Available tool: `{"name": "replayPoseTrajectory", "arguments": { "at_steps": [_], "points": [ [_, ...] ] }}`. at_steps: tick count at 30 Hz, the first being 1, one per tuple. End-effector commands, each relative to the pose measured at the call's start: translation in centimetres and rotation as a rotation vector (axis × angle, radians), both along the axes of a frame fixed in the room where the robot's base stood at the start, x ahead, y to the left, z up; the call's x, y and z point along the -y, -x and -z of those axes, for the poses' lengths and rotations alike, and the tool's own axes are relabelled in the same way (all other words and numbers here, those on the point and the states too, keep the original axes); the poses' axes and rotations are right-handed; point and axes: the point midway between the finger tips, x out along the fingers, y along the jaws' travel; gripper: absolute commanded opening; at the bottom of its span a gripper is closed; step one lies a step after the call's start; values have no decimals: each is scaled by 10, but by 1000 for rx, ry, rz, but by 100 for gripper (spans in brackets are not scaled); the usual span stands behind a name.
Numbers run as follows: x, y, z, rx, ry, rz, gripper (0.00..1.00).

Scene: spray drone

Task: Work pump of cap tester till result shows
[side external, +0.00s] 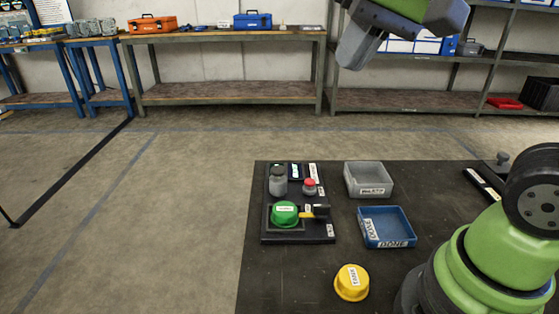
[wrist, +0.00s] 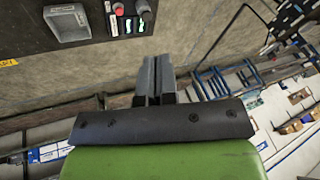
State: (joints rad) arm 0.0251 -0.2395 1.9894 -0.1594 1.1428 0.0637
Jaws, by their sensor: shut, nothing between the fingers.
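The cap tester (side external: 323,230) is a dark plate on the black table. It carries a green cap (side external: 285,213), a grey knobbed cylinder (side external: 278,184), a red-topped button (side external: 309,187), a small dark display (side external: 295,172) and a yellow-and-black lever or clamp (side external: 317,211). I cannot tell for sure which part is the pump, nor read the display. In the wrist view the red button (wrist: 118,9) shows at the top edge; the green cap is out of frame. My gripper (side external: 350,60) is shut and empty, high above and beyond the tester, touching nothing. Its fingers (wrist: 154,78) show closed together in the wrist view.
A grey tray (side external: 348,185) and a blue DONE tray (side external: 364,228) sit right of the tester, both empty. A yellow cap (side external: 351,284) labelled TANK lies in front. A small dark fixture (side external: 486,184) is at the table's right. Workbenches (side external: 225,40) stand far behind.

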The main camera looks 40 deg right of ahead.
Motion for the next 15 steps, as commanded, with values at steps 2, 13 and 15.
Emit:
{"name": "replayPoseTrajectory", "arguments": {
  "at_steps": [2, 13, 15],
  "points": [
    [4, -24, 2, -52, 3, 26, 0],
    [26, -119, 42, -261, 23, 162, 0],
    [31, -134, 55, -298, 28, 190, 0]
  ]
}}
